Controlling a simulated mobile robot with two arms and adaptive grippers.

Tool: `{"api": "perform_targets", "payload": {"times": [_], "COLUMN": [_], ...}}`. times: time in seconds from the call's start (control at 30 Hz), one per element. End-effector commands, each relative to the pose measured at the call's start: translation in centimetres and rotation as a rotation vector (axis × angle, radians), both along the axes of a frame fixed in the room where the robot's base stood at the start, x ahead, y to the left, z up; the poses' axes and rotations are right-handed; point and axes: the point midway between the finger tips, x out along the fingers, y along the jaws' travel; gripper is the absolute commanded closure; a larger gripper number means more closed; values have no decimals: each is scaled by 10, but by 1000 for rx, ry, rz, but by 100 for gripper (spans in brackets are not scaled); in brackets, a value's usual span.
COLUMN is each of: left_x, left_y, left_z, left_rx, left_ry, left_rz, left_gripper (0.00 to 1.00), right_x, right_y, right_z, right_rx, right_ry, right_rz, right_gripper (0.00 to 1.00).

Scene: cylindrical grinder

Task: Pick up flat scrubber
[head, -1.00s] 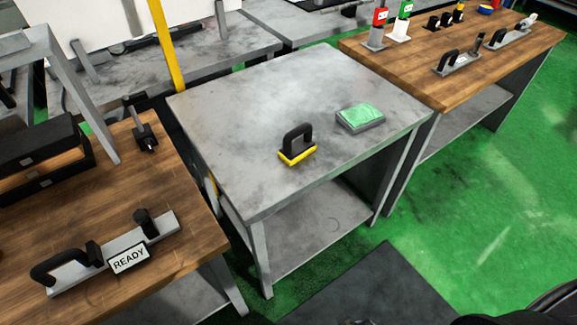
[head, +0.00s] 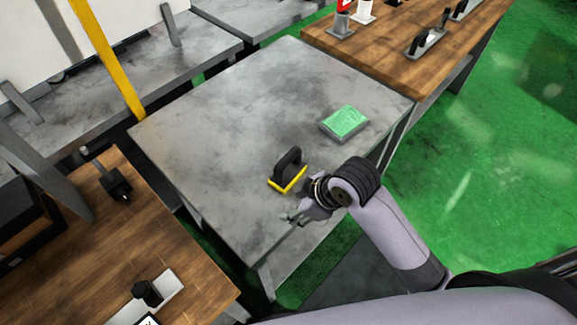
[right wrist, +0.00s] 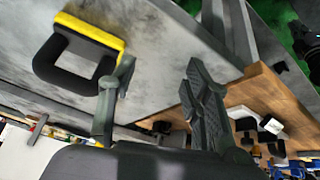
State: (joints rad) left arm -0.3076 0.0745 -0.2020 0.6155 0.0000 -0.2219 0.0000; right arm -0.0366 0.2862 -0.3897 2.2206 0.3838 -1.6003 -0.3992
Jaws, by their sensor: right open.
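The flat scrubber (head: 287,172), with a black loop handle and a yellow base, stands on the grey metal table near its front edge. It also shows upside down in the right wrist view (right wrist: 85,50), at the upper left beside one finger. My right gripper (head: 294,215) is just in front of the scrubber, near the table's front edge. Its two fingers are spread apart in the right wrist view (right wrist: 158,85), with nothing between them. The gripper's wrist is close to the scrubber's right side in the head view. My left gripper is not in view.
A green-topped grey block (head: 344,122) lies behind and right of the scrubber on the grey table (head: 215,130). Wooden benches stand at the left (head: 75,245) and back right (head: 385,55), with tools on them. The grey table's left and back are clear.

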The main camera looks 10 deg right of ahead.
Motion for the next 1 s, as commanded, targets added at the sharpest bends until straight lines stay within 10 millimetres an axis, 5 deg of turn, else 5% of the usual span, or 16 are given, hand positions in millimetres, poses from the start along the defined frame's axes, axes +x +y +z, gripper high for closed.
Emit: {"api": "perform_targets", "payload": {"times": [0.33,0.7,0.87,1.0], "left_x": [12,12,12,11], "left_y": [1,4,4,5], "left_z": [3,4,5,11], "left_rx": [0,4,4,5], "left_ry": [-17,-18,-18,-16], "left_rz": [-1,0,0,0], "left_gripper": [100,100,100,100], "right_x": [58,102,106,107], "right_y": [20,-26,-35,-33], "right_z": [65,145,156,139], "right_rx": [-187,-454,-480,-481], "right_ry": [-136,-137,-125,-119], "right_rz": [605,1140,1203,1213], "right_gripper": [55,55,55,55]}}
